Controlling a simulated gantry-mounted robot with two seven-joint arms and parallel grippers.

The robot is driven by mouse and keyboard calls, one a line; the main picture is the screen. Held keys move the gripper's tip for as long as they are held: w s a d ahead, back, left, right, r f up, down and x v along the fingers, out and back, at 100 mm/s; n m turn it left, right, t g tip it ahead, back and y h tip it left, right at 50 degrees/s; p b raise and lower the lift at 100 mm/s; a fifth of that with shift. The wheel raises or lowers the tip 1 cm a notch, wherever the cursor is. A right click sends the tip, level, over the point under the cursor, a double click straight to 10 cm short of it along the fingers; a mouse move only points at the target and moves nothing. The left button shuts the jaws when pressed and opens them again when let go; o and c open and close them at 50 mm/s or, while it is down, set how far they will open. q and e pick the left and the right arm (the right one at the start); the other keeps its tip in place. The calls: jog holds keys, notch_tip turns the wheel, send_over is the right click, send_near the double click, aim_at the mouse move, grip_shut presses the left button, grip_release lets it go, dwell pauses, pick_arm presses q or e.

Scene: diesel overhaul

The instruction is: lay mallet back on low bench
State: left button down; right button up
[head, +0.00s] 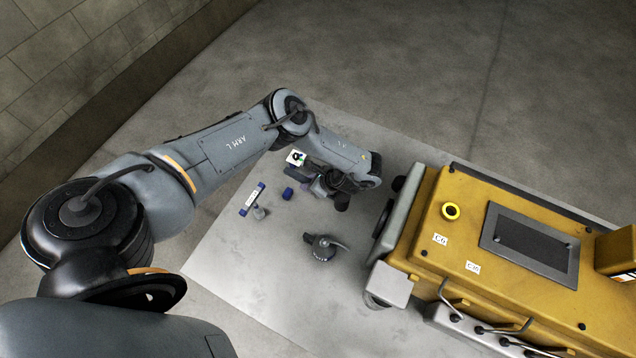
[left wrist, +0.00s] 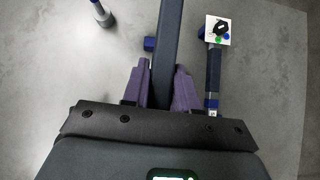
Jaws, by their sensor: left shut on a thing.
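My left gripper (head: 322,188) is low over the grey bench top (head: 225,262) in the head view. In the left wrist view its purple fingers (left wrist: 161,88) are shut on a long dark bar (left wrist: 168,40), which looks like the mallet. The bar runs up out of the top of that view, so its far end is hidden there. In the head view the wrist covers most of the held thing. I cannot tell whether it touches the bench. My right gripper is in neither view.
A blue-ended tool (left wrist: 213,75) with a white picture card lies right of the bar. A small blue piece (head: 288,194), a labelled blue-ended tool (head: 251,199) and a dark tool (head: 323,248) lie nearby. The yellow engine (head: 470,260) stands right. The bench's lower left is clear.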

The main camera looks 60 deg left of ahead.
pick_arm(q)
jog(key=shift+n, duration=0.4)
jog(key=f+b, duration=0.6)
jog(key=f, duration=0.1)
jog(key=s+a+f+b, duration=0.1)
jog(key=f+b, duration=0.2)
jog(key=f, duration=0.1)
jog(key=shift+a+f, duration=0.1)
jog(key=shift+f+b, duration=0.5)
jog(key=shift+f, duration=0.15)
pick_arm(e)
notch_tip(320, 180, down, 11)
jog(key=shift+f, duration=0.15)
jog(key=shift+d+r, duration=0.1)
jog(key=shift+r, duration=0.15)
pick_arm(q)
jog(key=shift+f, duration=0.25)
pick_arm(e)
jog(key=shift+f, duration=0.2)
pick_arm(q)
jog(key=shift+f+b, duration=0.55)
jog(key=shift+f, duration=0.3)
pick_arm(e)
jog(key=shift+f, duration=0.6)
pick_arm(q)
jog(key=c, duration=0.8)
grip_release()
